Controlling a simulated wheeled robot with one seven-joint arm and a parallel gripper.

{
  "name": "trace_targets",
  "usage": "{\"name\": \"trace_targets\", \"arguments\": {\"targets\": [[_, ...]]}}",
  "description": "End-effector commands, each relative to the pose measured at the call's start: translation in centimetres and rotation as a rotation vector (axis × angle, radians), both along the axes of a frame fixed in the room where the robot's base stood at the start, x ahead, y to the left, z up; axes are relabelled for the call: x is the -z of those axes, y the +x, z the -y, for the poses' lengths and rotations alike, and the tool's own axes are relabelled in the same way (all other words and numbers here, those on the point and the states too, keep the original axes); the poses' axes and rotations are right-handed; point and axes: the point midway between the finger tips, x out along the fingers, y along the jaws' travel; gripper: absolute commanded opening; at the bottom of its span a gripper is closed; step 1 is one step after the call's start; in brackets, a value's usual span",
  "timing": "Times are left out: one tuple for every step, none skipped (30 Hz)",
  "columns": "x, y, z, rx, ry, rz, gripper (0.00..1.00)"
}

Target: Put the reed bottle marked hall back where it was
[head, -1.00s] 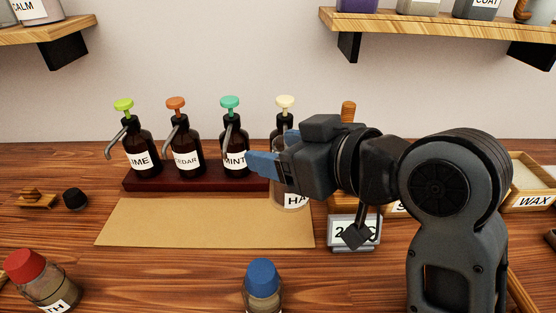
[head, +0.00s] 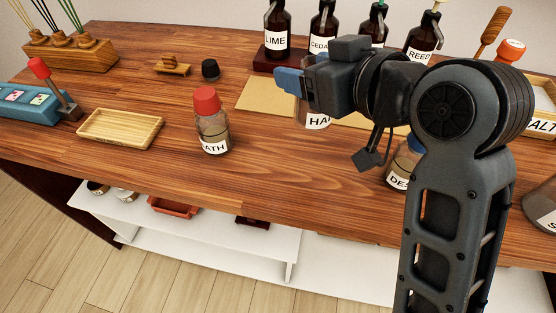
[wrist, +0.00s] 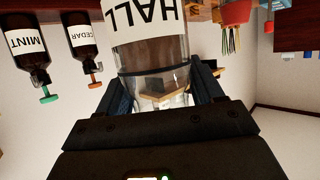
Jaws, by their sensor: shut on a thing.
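The reed bottle marked hall (head: 317,120) is clear glass with a white label, partly hidden by my gripper in the head view. My gripper (head: 290,82) is shut on it. In the wrist view the hall bottle (wrist: 152,50) sits between the two fingers (wrist: 160,95), its label upside down in that picture. The bottle appears over or on the tan mat (head: 262,98); I cannot tell if it touches. A wooden block (head: 75,60) with several reed sticks in wooden tops stands at the far left.
Dark pump bottles, including LIME (head: 277,38), stand on a dark red base behind my gripper. A red-capped bottle (head: 211,125) stands left of centre. A wooden tray (head: 120,130) and a blue box (head: 30,103) lie left. A blue-capped bottle (head: 398,178) is close to my arm.

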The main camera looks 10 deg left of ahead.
Motion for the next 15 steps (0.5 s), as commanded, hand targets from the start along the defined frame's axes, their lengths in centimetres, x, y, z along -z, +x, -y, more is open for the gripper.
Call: {"name": "trace_targets", "arguments": {"targets": [[0.7, 0.0, 0.0, 0.001, -0.001, -0.003, 0.2], [1.1, 0.0, 0.0, 0.0, 0.0, -0.004, 0.2], [1.7, 0.0, 0.0, 0.0, 0.0, -0.005, 0.2], [2.3, -0.1, 0.0, 0.0, -0.001, -0.006, 0.2], [2.8, -0.1, 0.0, 0.0, -0.002, -0.005, 0.2], [3.5, -0.1, -0.1, 0.0, -0.002, -0.005, 0.2], [4.0, -0.1, -0.1, 0.0, -0.001, -0.006, 0.2], [4.4, -0.1, 0.0, 0.0, -0.001, -0.006, 0.2], [4.9, -0.1, 0.0, 0.001, -0.001, -0.003, 0.2], [5.3, -0.1, 0.0, 0.0, -0.001, -0.003, 0.2], [5.6, 0.0, 0.0, 0.0, -0.001, -0.003, 0.2], [5.8, 0.0, 0.0, 0.0, -0.001, -0.002, 0.2], [6.0, 0.0, 0.0, 0.0, -0.001, -0.002, 0.2], [6.1, 0.0, 0.0, 0.0, 0.0, -0.001, 0.2], [6.4, 0.0, 0.0, 0.0, 0.0, -0.001, 0.2]]}}
